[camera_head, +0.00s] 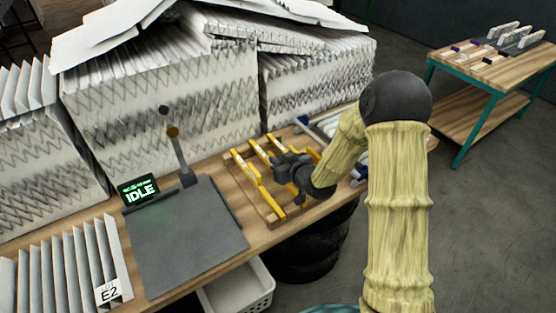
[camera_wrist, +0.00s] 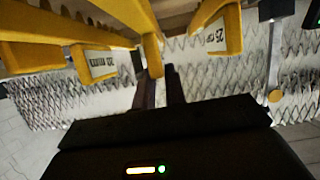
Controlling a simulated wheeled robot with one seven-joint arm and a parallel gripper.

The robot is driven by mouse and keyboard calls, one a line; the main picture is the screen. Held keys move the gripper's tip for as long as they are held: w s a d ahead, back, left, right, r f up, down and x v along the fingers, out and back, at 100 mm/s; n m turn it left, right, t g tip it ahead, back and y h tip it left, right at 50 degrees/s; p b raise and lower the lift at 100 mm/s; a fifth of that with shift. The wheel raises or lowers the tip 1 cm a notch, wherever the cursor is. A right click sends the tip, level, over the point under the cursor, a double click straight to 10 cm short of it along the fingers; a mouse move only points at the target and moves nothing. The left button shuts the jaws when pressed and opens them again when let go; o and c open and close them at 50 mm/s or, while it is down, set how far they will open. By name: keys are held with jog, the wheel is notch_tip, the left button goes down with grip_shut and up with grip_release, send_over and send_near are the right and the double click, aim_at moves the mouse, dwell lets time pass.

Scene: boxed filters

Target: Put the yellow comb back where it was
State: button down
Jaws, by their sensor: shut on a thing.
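Several yellow combs stand or lie on a wooden rack (camera_head: 266,213) on the bench in the head view. The leftmost comb (camera_head: 250,176) is left of my gripper (camera_head: 285,165), which reaches in among the combs from the right. In the wrist view, my gripper (camera_wrist: 162,78) is shut on a yellow comb (camera_wrist: 152,54) between its dark fingers. One yellow comb with a white label (camera_wrist: 106,64) is to its left and another labelled comb (camera_wrist: 217,38) to its right. The labels are too blurred to read surely. My gripper hides part of the held comb in the head view.
A grey plate (camera_head: 185,240) with a screen reading IDLE (camera_head: 139,191) and a post (camera_head: 179,155) is left of the rack. Tall stacks of pleated filters (camera_head: 150,120) stand behind. A white basket (camera_head: 238,289) is below the bench edge. A second table (camera_head: 500,75) is at the right.

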jog(key=shift+f+b, duration=0.4)
jog(key=shift+f, duration=0.05)
jog(key=c, duration=1.5)
grip_release()
jog(key=shift+o, duration=0.2)
jog(key=shift+r, duration=0.15)
jog(key=shift+r+p, duration=0.6)
jog(key=shift+p, duration=0.25)
jog(key=b+v, duration=0.1)
jog(key=v, duration=0.3)
jog(key=b+v, duration=0.1)
jog(key=v, duration=0.3)
jog(key=b+v, duration=0.1)
jog(key=v, duration=0.3)
jog(key=shift+d+f, duration=0.1)
jog(key=shift+f, duration=0.2)
